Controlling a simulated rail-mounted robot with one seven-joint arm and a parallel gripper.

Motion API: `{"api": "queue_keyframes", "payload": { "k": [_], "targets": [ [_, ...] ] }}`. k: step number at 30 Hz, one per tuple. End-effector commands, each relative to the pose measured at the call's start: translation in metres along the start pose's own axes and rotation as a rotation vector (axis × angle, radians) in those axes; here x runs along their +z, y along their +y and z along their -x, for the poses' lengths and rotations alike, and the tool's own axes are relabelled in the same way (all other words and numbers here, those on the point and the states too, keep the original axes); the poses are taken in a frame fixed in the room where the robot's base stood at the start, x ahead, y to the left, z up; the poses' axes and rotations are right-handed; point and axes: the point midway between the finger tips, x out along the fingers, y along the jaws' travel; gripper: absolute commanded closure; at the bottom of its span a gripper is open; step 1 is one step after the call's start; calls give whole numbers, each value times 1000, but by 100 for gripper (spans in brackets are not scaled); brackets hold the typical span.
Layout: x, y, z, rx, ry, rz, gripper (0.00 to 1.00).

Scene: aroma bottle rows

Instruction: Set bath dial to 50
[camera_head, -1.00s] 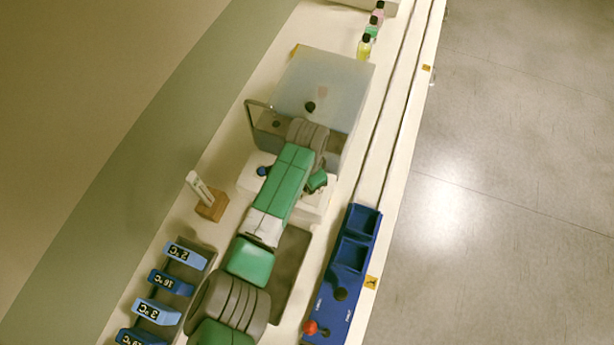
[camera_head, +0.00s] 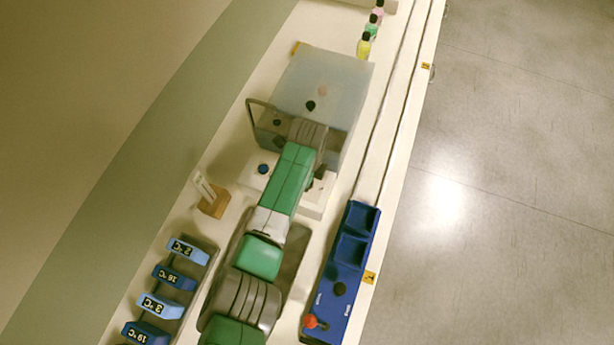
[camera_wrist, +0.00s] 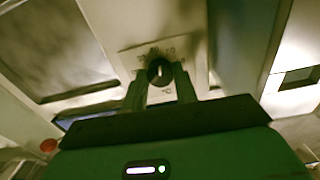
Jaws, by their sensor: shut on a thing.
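The bath dial (camera_wrist: 160,71) is a round black knob with a pale pointer mark, on a pale panel (camera_wrist: 135,52) in the wrist view. Its mark stands close to upright in the picture. Numerals ring its upper side and "°C" is below, but the numerals are too blurred to read surely. My gripper (camera_wrist: 161,79) has one finger on each side of the knob and is shut on it. In the head view my arm hides the dial. The bath (camera_head: 325,85) has a translucent box above a white base (camera_head: 312,207).
A blue knob (camera_head: 263,169) sits on the base, left of my arm. A wooden block (camera_head: 213,203) and several blue temperature blocks (camera_head: 175,277) stand at left. A blue tray unit (camera_head: 345,265) with a red-knobbed lever (camera_head: 310,321) is at right. Small bottles (camera_head: 364,45) stand at the back.

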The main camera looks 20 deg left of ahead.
Motion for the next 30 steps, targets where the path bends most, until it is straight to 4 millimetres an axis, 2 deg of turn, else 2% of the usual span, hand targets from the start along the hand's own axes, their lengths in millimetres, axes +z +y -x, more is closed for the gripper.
{"api": "queue_keyframes", "payload": {
  "k": [6,15,30],
  "targets": [
    [0,-1,3,-2,1,-185,94],
    [0,-1,3,-2,1,-372,94],
    [0,-1,3,-2,1,-475,94]
  ]
}}
